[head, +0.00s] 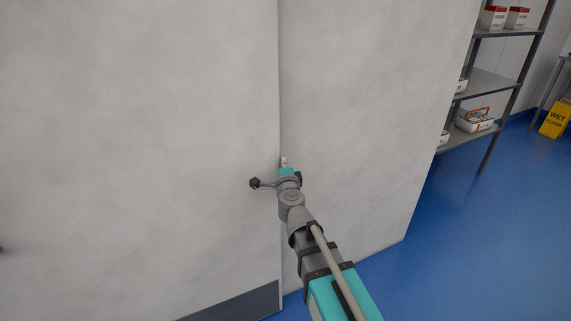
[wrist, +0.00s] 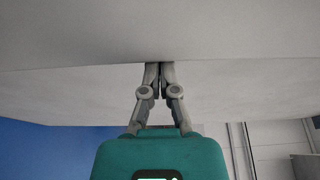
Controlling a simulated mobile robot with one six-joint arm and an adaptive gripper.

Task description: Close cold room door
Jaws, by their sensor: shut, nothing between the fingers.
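The cold room door appears to be the large pale grey panel (head: 140,130) filling the left of the head view, with a dark kick strip (head: 235,303) along its bottom. Its straight vertical edge meets another pale panel (head: 360,110) on the right. I cannot tell how far the door stands open. My gripper (head: 283,162) is at this edge, shut and empty. In the wrist view my gripper (wrist: 160,66) has its fingertips together, right at the edge of a pale surface (wrist: 160,30). Whether they touch it is unclear. No door handle is clearly visible.
A metal shelf rack (head: 490,82) with white tubs (head: 493,17) and a carrier (head: 476,121) stands at the right. A yellow wet floor sign (head: 555,119) is at the far right. The blue floor (head: 450,235) is clear at the lower right.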

